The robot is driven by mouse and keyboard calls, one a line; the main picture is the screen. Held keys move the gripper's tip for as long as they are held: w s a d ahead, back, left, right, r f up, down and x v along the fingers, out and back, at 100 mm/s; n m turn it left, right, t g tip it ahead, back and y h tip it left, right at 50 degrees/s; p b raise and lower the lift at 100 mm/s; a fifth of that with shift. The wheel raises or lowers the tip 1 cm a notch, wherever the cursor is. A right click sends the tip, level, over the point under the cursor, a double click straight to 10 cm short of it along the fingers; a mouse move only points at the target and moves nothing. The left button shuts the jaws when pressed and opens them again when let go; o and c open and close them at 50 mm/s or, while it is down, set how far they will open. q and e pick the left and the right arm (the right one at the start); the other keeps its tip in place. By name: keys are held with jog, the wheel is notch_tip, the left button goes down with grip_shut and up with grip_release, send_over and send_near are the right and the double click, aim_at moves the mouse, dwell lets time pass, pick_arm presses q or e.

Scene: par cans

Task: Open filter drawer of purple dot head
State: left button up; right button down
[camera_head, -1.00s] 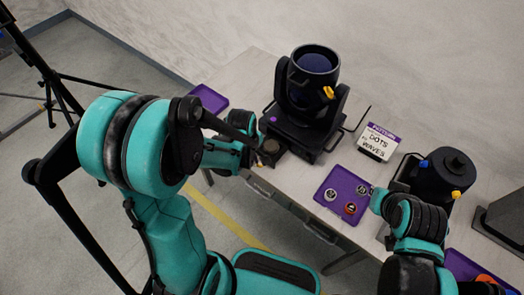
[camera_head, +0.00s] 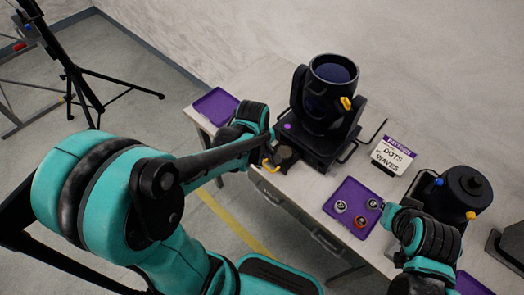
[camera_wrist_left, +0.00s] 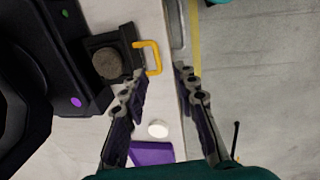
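The purple dot head (camera_head: 325,115) is a black moving-head lamp at the back of the table, with a purple dot (camera_head: 287,126) on its base. The dot also shows in the left wrist view (camera_wrist_left: 76,102). Its filter drawer (camera_wrist_left: 128,72) sticks out from the base, with a dark round disc (camera_wrist_left: 107,64) in it and a yellow handle (camera_wrist_left: 152,57). The handle also shows in the head view (camera_head: 270,166). My left gripper (camera_wrist_left: 163,76) is open and empty, its fingertips just short of the handle. My right gripper's fingers are hidden behind its wrist (camera_head: 393,213).
A purple tray (camera_head: 350,192) holding several small round pieces lies mid-table. An empty purple tray (camera_head: 215,105) lies at the left corner. The table's front edge runs below the handle.

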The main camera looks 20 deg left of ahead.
pick_arm(q)
notch_tip(320, 180, up, 6)
jog(key=s, duration=0.1)
jog(key=shift+a, duration=0.15)
dwell(0.5)
jog(key=s+d+r+m+t, duration=0.1)
jog(key=s+r+m+t, duration=0.3)
jog(key=m, duration=1)
jog(key=shift+s+r+t+y, duration=0.3)
jog(key=shift+s+t, duration=0.3)
jog(key=shift+s, duration=0.5)
